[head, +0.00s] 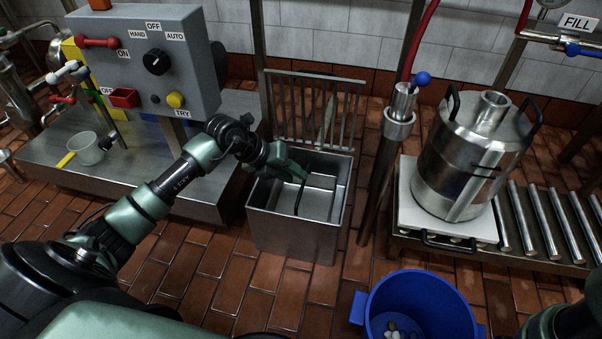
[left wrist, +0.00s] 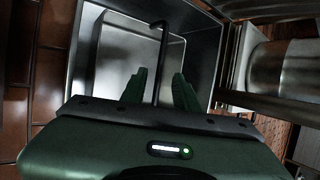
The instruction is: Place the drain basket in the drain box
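The drain box (head: 292,238) is an open-topped steel box on the tiled floor, left of centre in the head view. Inside it is a bent dark handle (head: 299,197), which I take to be the drain basket's. The basket's body is hard to tell from the box's steel walls. My left gripper (head: 300,172) reaches into the box's mouth from the left. In the left wrist view its two green fingers (left wrist: 159,88) stand apart, with the handle (left wrist: 161,60) between them and a gap on each side. My right gripper is out of view.
A barred grate (head: 316,105) stands behind the box. A steel post (head: 376,185) stands just right of it. A steel pot (head: 470,160) sits on a roller conveyor (head: 535,222). A blue bucket (head: 420,300) is in front, and a steel bench (head: 190,180) with a control box (head: 150,62) is left.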

